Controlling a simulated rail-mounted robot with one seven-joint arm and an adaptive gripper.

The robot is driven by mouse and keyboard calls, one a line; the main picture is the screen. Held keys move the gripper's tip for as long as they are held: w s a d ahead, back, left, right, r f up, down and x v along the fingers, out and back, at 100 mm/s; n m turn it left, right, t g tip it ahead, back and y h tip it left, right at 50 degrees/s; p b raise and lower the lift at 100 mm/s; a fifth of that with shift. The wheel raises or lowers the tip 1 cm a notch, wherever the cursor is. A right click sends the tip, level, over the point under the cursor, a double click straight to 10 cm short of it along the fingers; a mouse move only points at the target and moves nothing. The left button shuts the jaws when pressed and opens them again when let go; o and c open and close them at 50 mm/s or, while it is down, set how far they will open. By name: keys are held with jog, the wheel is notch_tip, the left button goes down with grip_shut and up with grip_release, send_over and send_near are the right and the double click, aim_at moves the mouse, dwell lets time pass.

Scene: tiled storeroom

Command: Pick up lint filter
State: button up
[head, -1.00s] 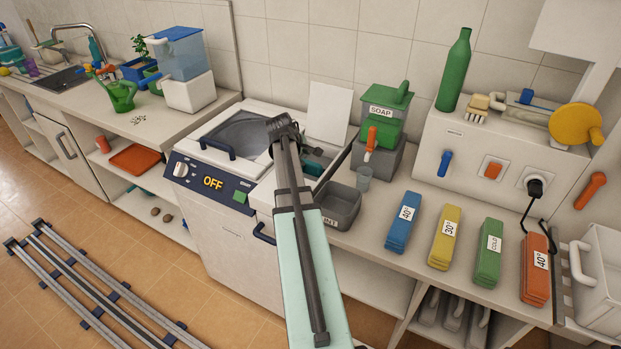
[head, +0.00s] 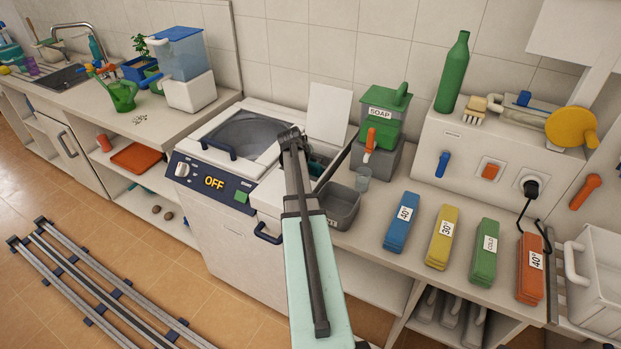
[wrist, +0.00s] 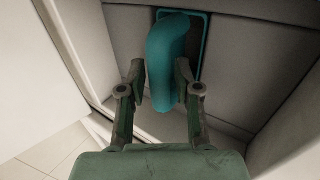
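The lint filter (wrist: 165,60) shows in the wrist view as a thick, curved teal handle on a dark panel with a teal rim, inside a pale, walled compartment. My gripper (wrist: 160,72) is open, with one finger on each side of the handle and gaps visible between. Whether the fingers are deep enough around the handle is hard to tell. In the head view a small teal part of it (head: 317,167) shows inside the open compartment of the washing machine (head: 235,228). My arm crosses in front of the compartment and hides most of my gripper there.
The compartment's raised white lid (head: 328,115) stands behind my arm. A grey bin (head: 340,208) and a clear cup (head: 363,178) are close on the right, with the green soap dispenser (head: 382,112) behind. Compartment walls closely surround my gripper.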

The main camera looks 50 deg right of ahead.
grip_shut()
jog(key=shift+r, duration=0.2)
notch_tip(320, 180, up, 20)
jog(key=b, duration=0.3)
jog(key=shift+f, duration=0.2)
dwell(1.0)
